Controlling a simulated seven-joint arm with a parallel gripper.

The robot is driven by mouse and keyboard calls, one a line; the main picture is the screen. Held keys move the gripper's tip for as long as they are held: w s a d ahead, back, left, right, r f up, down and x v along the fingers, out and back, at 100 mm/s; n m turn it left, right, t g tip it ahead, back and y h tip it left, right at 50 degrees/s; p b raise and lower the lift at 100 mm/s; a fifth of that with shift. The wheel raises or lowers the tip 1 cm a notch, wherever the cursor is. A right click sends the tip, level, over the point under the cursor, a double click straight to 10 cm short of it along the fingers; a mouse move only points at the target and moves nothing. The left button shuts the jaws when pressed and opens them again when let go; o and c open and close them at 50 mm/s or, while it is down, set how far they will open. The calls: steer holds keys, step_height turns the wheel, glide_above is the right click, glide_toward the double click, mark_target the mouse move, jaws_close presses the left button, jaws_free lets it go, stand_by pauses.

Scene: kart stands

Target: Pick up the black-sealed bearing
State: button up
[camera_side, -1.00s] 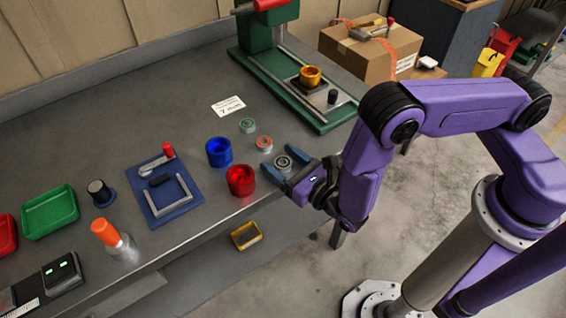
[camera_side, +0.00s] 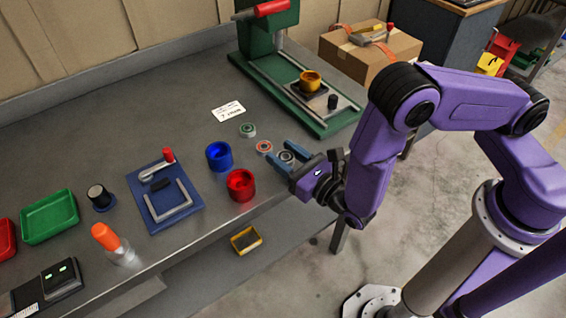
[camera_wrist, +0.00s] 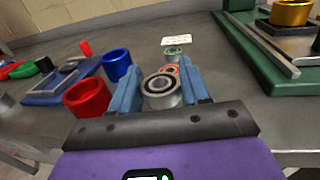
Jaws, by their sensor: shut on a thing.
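The black-sealed bearing (camera_side: 286,157), a steel ring with a dark face, is between the blue fingers of my gripper (camera_side: 283,150) near the bench's front edge. In the wrist view the bearing (camera_wrist: 161,84) sits between both fingers (camera_wrist: 160,72), its face turned up, and the jaws are shut on it. It looks slightly raised, but the gap to the bench is not clear. A red-sealed bearing (camera_side: 264,147) stands just beyond it, partly hidden behind it in the wrist view (camera_wrist: 170,70). A green-sealed bearing (camera_side: 247,130) stands farther back.
A red cup (camera_side: 241,186) and a blue cup (camera_side: 219,156) stand left of my gripper. A green press (camera_side: 310,115) holding a gold cup (camera_side: 310,78) is behind right. A white card (camera_side: 228,111) lies on the bench. A blue fixture plate (camera_side: 160,211) is farther left.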

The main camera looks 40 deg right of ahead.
steer(key=s+d+r, duration=0.7)
steer(key=s+r, duration=0.2)
steer(key=s, duration=0.2)
steer(key=shift+s+r, duration=0.15)
steer(key=shift+s, duration=0.1)
